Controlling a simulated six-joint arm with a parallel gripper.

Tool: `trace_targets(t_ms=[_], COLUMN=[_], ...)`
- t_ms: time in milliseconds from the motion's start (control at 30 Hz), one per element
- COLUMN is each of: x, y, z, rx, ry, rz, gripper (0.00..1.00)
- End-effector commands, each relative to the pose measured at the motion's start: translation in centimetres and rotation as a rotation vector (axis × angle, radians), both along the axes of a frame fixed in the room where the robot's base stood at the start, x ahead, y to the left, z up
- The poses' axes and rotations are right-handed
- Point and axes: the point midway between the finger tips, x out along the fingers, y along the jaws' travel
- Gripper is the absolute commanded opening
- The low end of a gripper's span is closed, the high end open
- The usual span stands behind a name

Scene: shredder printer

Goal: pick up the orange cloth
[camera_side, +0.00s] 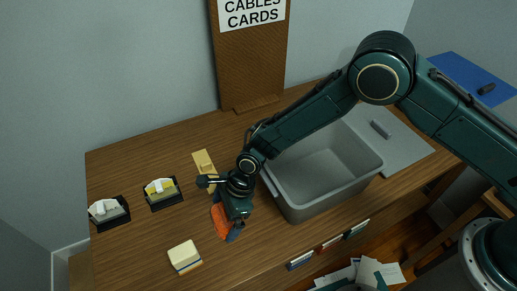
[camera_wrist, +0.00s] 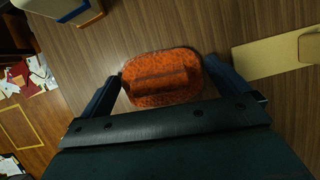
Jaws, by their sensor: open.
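The orange cloth (camera_wrist: 160,80) lies on the wooden desk, folded or lumped into a rounded shape. In the side view the orange cloth (camera_side: 219,220) is partly hidden by my gripper (camera_side: 234,226), which hangs just over it, pointing down. In the wrist view my gripper (camera_wrist: 164,82) is open, with one dark finger on each side of the cloth. The fingers look close to its left and right edges. I cannot tell whether they touch it.
A grey bin (camera_side: 322,174) stands right of my gripper. A yellowish holder (camera_side: 204,168) lies behind it. Two dark trays with cards (camera_side: 162,193) (camera_side: 109,212) sit at the left. A cream block (camera_side: 185,256) is in front. A sign board (camera_side: 250,60) stands at the back.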

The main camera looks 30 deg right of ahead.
Motion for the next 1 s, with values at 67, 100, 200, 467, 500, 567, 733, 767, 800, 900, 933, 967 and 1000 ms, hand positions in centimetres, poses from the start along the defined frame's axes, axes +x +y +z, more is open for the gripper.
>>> trace_targets(t_ms=[67,100,200,467,500,567,733,767,800,900,933,967,1000], x=[0.0,0.0,0.0,0.0,0.0,0.0,0.0,0.0,0.0,0.0,0.0,0.0,0.0], y=[0.0,0.0,0.0,0.0,0.0,0.0,0.0,0.0,0.0,0.0,0.0,0.0,0.0], z=[0.0,0.0,0.0,0.0,0.0,0.0,0.1,0.2,0.3,0.8,1.0,1.3,1.7], rx=[0.000,0.000,0.000,0.000,0.000,0.000,0.000,0.000,0.001,0.001,0.001,0.001,0.001], ry=[0.000,0.000,0.000,0.000,0.000,0.000,0.000,0.000,0.000,0.000,0.000,0.000,0.000], rz=[0.000,0.000,0.000,0.000,0.000,0.000,0.000,0.000,0.000,0.000,0.000,0.000,0.001], gripper=[1.00,1.00,1.00,0.68,0.68,0.68,0.68,0.68,0.68,0.68,0.68,0.68,0.68])
